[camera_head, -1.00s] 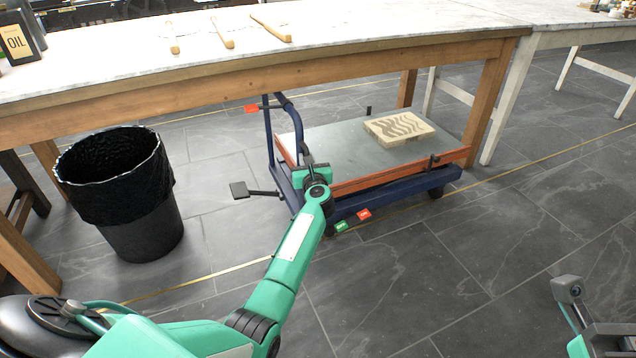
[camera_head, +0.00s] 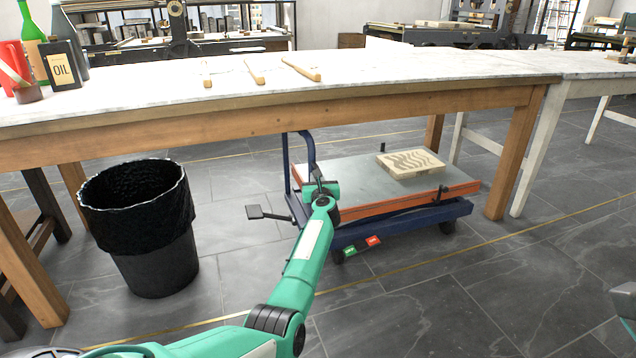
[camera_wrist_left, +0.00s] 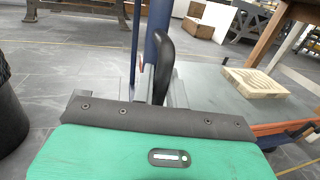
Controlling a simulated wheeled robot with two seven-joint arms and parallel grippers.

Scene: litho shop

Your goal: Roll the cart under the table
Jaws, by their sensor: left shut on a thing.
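The cart (camera_head: 362,180) has a grey deck, orange edges and a blue frame, and a patterned block (camera_head: 410,163) lies on its deck. Most of the cart is beneath the table (camera_head: 262,88), which has a pale marble top and wooden legs; its front edge shows below the table's apron. My left gripper (camera_head: 318,183) is at the cart's left end by the blue upright handle. My right gripper is not clearly in view; only a bit of that arm shows at the right edge.
A black lined bin (camera_head: 150,255) stands left of the cart, apart from it. A black pedal (camera_head: 262,212) sticks out from the cart's left end. A wooden table leg (camera_head: 514,160) stands just past the cart's right end. Open floor lies in front.

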